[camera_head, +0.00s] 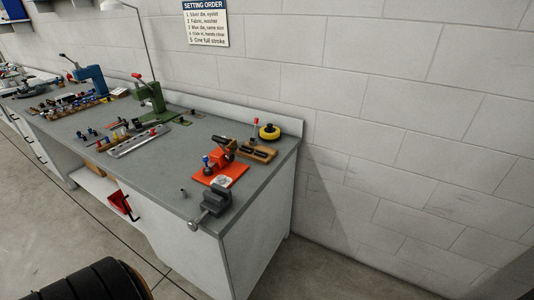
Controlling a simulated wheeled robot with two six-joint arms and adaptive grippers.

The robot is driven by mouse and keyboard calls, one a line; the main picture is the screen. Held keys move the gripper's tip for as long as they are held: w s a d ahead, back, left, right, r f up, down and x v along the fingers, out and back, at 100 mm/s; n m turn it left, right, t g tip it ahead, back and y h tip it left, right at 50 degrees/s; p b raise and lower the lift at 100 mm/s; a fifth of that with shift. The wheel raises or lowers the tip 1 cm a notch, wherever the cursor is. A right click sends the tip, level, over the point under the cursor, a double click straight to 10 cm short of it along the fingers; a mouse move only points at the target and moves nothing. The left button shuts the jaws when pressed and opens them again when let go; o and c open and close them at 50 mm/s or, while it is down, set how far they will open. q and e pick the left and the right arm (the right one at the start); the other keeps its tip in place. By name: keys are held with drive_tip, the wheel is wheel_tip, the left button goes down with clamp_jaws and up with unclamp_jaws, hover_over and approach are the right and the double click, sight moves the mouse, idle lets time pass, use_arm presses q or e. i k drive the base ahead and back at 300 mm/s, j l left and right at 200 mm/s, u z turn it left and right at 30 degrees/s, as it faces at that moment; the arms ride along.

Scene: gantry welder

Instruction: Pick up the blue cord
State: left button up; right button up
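I cannot make out a blue cord anywhere in the head view. Small items on the grey workbench (172,177) are too tiny to name with certainty, and some are blue. A blue hand press (92,80) stands on the bench toward the far left. Neither of my grippers is in view.
A green press (152,97), metal rail (140,141), orange fixture (222,172), yellow disc (269,132) and vise (212,207) occupy the bench. A red bin (120,204) sits below the bench front. A block wall (400,110) stands behind; floor (50,225) in front is largely clear.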

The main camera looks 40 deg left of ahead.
sight(205, 159)
drive_tip(key=k+j+z, duration=0.1)
drive_tip(key=j+z, duration=0.2)
drive_tip(key=j, duration=0.25)
drive_tip(key=k+j+z, duration=0.25)
drive_tip(key=j, duration=0.25)
drive_tip(key=k+j+z, duration=0.15)
drive_tip(key=j+z, duration=0.15)
drive_tip(key=j, duration=0.2)
drive_tip(key=k+j+z, duration=0.3)
drive_tip(key=j, duration=0.15)
drive_tip(key=k+j+z, duration=0.25)
drive_tip(key=i+j, duration=0.05)
drive_tip(key=j, duration=0.05)
